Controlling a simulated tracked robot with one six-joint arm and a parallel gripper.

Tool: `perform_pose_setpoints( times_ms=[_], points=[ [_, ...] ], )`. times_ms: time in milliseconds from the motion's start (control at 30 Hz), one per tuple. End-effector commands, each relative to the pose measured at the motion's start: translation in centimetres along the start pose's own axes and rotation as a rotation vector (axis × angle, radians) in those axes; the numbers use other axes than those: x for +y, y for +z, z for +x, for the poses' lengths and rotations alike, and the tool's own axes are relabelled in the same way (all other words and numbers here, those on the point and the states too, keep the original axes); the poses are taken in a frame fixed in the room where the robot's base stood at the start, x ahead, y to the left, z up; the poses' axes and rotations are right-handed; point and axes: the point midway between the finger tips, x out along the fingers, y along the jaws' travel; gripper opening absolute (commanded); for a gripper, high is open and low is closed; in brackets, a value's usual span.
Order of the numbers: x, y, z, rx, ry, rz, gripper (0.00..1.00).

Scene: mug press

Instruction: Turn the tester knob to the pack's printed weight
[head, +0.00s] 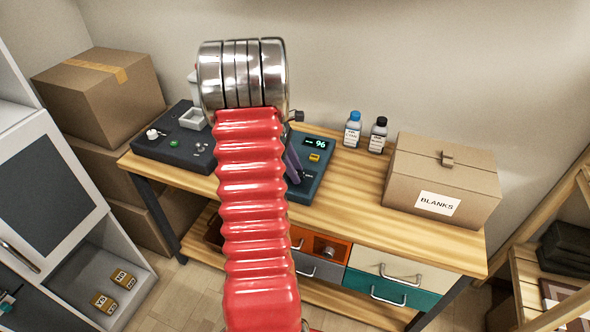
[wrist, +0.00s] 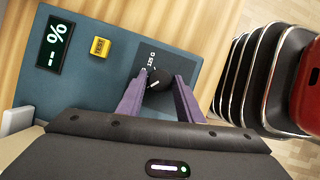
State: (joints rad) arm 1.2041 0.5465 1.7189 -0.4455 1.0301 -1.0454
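The tester (head: 312,190) is a dark blue box on the workbench, partly hidden behind my red arm. In the wrist view its panel (wrist: 95,85) carries a display (wrist: 56,43) showing dashes and a percent sign, a yellow TEST button (wrist: 100,47) and a black knob (wrist: 155,85) with a white pointer mark. A scale label near the knob appears to read 125 G; other marks are hidden or too small. My gripper (wrist: 160,78) has its purple fingers on both sides of the knob, and the knob fills the gap between them. Small printed packs (head: 104,302) lie in the left cabinet; their print is unreadable.
A dark device (head: 172,140) with a white tray stands left on the bench (head: 350,213). Two bottles (head: 353,130) and a BLANKS carton (head: 440,180) are on the right. Drawers (head: 390,285) are below. The bench front between tester and carton is clear.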

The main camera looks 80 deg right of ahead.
Motion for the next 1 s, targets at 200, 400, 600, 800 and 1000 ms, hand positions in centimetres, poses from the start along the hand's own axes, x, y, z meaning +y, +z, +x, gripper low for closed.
perform_pose_setpoints(
  times_ms=[200, 400, 600, 800, 1000],
  points=[
    [0.0, -0.02, -0.03, 0.0, 0.0, 0.0, 0.17],
    [0.01, -0.03, -0.04, 0.0, 0.0, 0.0, 0.05],
    [0.03, -0.03, -0.04, 0.0, -0.004, 0.011, 0.05],
    [0.11, -0.06, -0.04, 0.0, -0.025, 0.06, 0.05],
    [0.22, -0.05, -0.04, 0.0, -0.067, 0.162, 0.05]
  ],
)
